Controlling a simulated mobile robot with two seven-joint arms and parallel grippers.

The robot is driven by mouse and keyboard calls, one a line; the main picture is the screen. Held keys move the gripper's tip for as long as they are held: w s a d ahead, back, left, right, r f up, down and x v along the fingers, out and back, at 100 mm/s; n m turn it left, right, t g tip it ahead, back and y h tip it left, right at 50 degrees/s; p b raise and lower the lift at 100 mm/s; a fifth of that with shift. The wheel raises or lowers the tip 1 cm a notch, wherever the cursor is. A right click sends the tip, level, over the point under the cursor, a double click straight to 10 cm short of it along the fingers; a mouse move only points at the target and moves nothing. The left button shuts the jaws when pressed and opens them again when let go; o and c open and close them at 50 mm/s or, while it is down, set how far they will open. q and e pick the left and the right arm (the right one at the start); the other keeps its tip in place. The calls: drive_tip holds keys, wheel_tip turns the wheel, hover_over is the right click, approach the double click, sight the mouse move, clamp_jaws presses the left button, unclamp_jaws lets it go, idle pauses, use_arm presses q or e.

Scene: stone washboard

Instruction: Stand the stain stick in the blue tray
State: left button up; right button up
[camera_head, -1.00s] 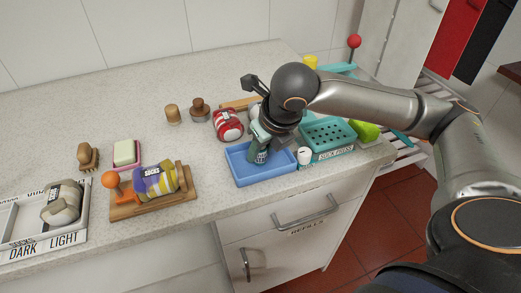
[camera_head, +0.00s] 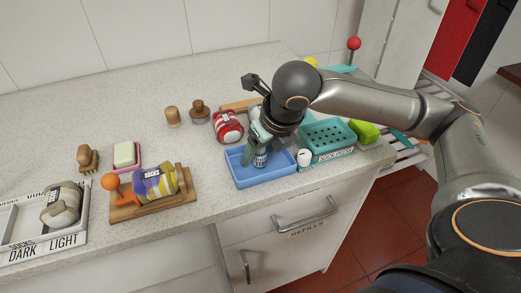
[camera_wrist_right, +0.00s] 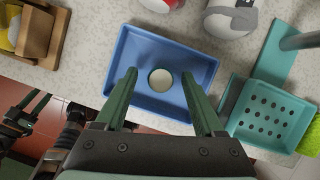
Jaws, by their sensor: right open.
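The stain stick (camera_head: 261,159) stands upright in the blue tray (camera_head: 282,174). In the right wrist view its round pale top (camera_wrist_right: 160,80) shows near the middle of the blue tray (camera_wrist_right: 197,68). My right gripper (camera_head: 256,146) is over the tray and open, with its green fingers on either side of the stick. In the wrist view (camera_wrist_right: 164,80) there is a gap between each finger and the stick's top. The gripper hides part of the stick in the head view. My left gripper does not show in the head view.
A teal sock press (camera_head: 327,137) and a small white item (camera_head: 304,157) are right of the tray. A red-and-white bundle (camera_head: 227,126) lies behind it. A wooden board (camera_head: 128,212) with socks stands left, with bare counter between. The counter's front edge is close.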

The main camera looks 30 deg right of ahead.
use_arm(q)
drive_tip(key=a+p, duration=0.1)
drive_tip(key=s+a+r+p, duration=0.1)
drive_tip(key=p, duration=0.1)
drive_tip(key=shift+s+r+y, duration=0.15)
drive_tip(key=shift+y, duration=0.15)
use_arm(e)
drive_tip(key=v, duration=1.1)
drive_tip(key=shift+s+r, duration=0.2)
drive_tip(key=shift+r, duration=0.1)
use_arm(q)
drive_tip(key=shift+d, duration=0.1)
